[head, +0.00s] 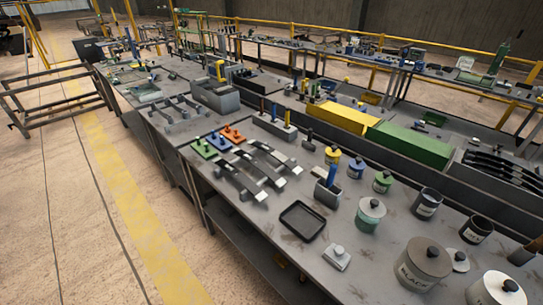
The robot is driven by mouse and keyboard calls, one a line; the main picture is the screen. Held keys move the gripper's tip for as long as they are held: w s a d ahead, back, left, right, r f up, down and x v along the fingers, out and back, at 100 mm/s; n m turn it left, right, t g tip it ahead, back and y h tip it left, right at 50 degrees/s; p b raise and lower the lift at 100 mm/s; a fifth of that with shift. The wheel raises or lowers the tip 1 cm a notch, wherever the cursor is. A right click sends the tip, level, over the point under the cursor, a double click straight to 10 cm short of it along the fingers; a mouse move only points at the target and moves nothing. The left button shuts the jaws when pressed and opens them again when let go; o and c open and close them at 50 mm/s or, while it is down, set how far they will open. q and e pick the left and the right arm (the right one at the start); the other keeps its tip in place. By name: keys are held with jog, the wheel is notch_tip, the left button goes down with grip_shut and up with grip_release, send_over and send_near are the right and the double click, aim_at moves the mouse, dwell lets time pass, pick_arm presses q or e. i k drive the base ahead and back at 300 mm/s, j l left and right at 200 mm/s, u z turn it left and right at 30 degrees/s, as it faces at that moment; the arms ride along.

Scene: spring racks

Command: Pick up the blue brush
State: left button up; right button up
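A blue upright handle (332,174), which may be the blue brush, stands in a small grey holder (326,194) near the middle of the workbench (255,217). Its lower end is hidden in the holder. Other slim upright handles, at least one of them blue (273,110), stand in a grey block farther back; they are too small to identify. Neither of my grippers shows in the head view.
A black tray (302,221) and lidded pots, including a large grey one (424,262), stand around the holder. Metal brackets (240,182) and coloured plates lie to the left. Yellow (343,117) and green (410,144) boxes line the back. The floor left of the bench is open.

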aim_at(273, 120)
jog(key=i+j+z, duration=0.15)
jog(key=j+z, duration=0.25)
jog(key=j, duration=0.2)
jog(key=i+j+z, duration=0.1)
jog(key=j+z, duration=0.25)
jog(key=j, duration=0.3)
jog(key=j+z, duration=0.4)
jog(key=j, duration=0.25)
jog(key=k+j+z, duration=0.1)
jog(key=j+z, duration=0.3)
jog(key=j, duration=0.25)
